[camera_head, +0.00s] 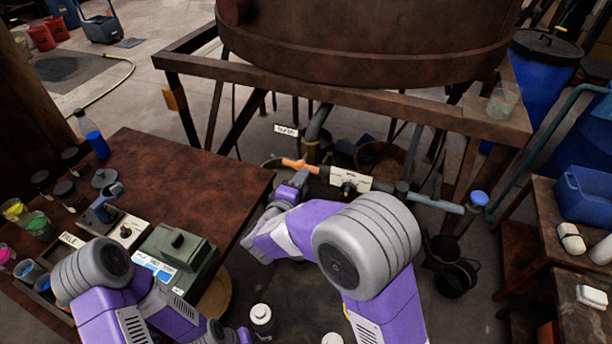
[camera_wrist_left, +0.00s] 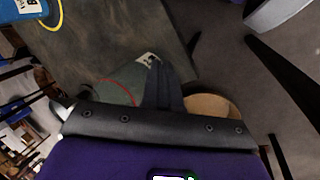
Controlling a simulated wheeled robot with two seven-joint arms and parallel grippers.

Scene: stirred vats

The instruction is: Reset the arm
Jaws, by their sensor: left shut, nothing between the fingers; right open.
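My right arm reaches out over the gap between the tables. Its gripper (camera_head: 299,180) is open, just below the orange valve handle (camera_head: 301,165) on the pipe under the vat. I cannot tell whether its fingers touch the handle. My left arm is folded low at the left of the head view, beside the dark green box (camera_head: 176,258); its gripper cannot be made out there. In the left wrist view the left gripper (camera_wrist_left: 155,68) shows as dark fingers held together, with nothing between them. Beyond them are the floor and a round wooden top (camera_wrist_left: 212,106).
The big vat (camera_head: 370,45) stands on a rusty frame (camera_head: 430,112). A small table with a blue bin (camera_head: 585,193) is at right. Buckets stand below.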

